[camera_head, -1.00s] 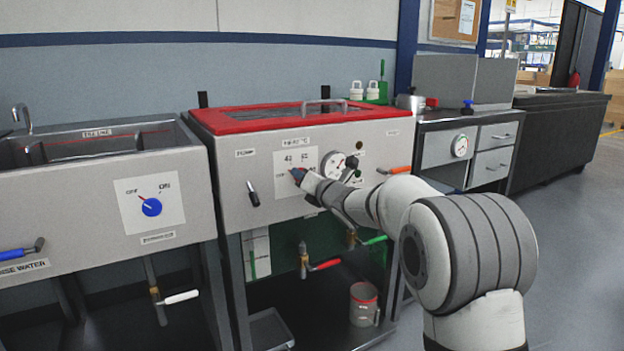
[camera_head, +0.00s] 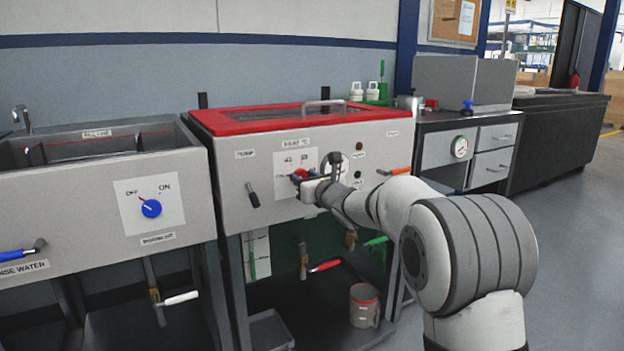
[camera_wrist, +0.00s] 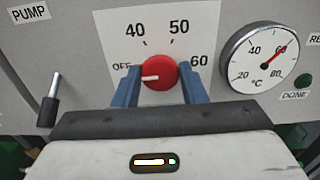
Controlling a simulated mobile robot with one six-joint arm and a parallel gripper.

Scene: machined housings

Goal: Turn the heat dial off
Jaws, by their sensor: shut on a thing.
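The heat dial (camera_wrist: 160,73) is a round red knob on a white plate (camera_wrist: 205,25) marked OFF, 40, 50 and 60. Its white pointer line points left, at or slightly below the OFF mark. In the wrist view my gripper (camera_wrist: 158,78) has its two blue fingers on the left and right sides of the knob, shut on it. In the head view my gripper (camera_head: 303,178) is at the panel front, and a bit of the red dial (camera_head: 299,173) shows there.
A temperature gauge (camera_wrist: 259,58) sits right of the dial, its needle near 60. A black pump lever (camera_wrist: 49,100) stands to the left. A green DONE light (camera_wrist: 295,105) is at the right. A sink unit (camera_head: 90,220) with a blue knob (camera_head: 151,208) stands left.

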